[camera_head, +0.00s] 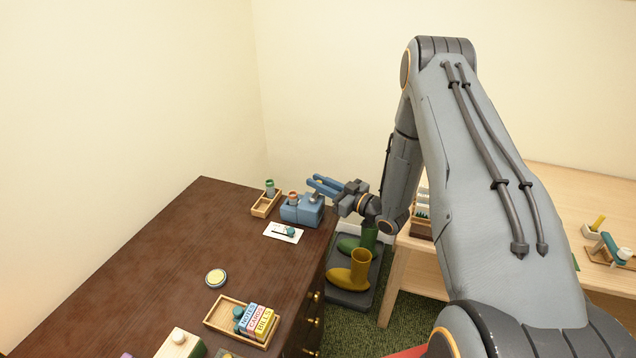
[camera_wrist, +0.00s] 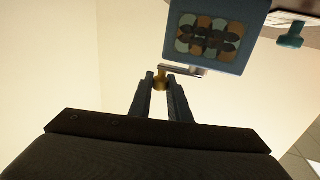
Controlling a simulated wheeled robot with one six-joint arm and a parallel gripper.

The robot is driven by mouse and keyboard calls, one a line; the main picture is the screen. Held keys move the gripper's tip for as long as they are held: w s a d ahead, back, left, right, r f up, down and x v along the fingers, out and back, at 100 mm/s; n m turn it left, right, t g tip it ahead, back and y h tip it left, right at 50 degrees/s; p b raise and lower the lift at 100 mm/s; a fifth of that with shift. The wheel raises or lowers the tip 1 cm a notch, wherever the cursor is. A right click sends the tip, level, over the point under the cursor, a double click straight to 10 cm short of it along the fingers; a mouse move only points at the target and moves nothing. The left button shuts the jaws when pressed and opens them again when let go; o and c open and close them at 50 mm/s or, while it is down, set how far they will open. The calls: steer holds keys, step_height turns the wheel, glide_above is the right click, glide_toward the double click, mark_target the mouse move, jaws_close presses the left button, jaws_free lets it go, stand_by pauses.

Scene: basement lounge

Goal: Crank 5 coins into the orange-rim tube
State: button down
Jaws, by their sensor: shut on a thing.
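The blue coin machine (camera_head: 302,211) stands near the far right corner of the dark desk. A tube with an orange rim (camera_head: 292,197) stands at its left side. My gripper (camera_head: 318,188) is at the machine's right side. In the wrist view my gripper (camera_wrist: 160,82) is shut on the brass crank knob (camera_wrist: 160,84), at the end of a pale metal crank arm (camera_wrist: 184,71). The machine's blue body (camera_wrist: 235,58) has a window (camera_wrist: 204,38) showing several brown, pale green and dark discs. The inside of the tube is hidden.
A wooden tray (camera_head: 260,211) with a green-rimmed tube (camera_head: 270,188) stands left of the machine. A white card (camera_head: 276,232) with a teal object lies in front. Boots (camera_head: 350,272) stand on a floor tray. The middle of the desk (camera_head: 185,255) is mostly clear.

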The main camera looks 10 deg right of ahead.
steer(key=m+t+h, duration=0.1)
steer(key=s+m+t+h, duration=0.1)
steer(key=h, duration=0.1)
steer(key=m+t+h, duration=0.1)
steer(key=m+h, duration=0.1)
steer(key=shift+s+d+p, duration=0.15)
steer(key=shift+d+p, duration=0.2)
steer(key=shift+p, duration=0.05)
steer(key=s+a+m+g+h+b, duration=0.1)
steer(key=s+m+g+h+b, duration=0.1)
steer(key=m+g+h+b, duration=0.3)
steer(key=s+a+m+g+h+b, duration=0.1)
steer(key=s+m+g+h+b, duration=0.1)
steer(key=m+g+h+b, duration=0.3)
steer(key=s+a+m+g+h+b, duration=0.1)
steer(key=m+g+h+b, duration=0.4)
steer(key=m+g+h, duration=0.6)
steer(key=shift+s+a+m+g+h, duration=0.1)
steer(key=shift+s+m+g+h, duration=0.1)
steer(key=shift+s+m+h, duration=0.5)
steer(key=shift+s+a+m+g+h, duration=0.15)
steer(key=shift+m+h, duration=0.35)
steer(key=shift+m, duration=0.6)
steer(key=shift+w+g, duration=0.1)
steer(key=shift+g, duration=0.15)
steer(key=c, duration=1.7)
jaws_free()
steer(key=shift+o, duration=0.2)
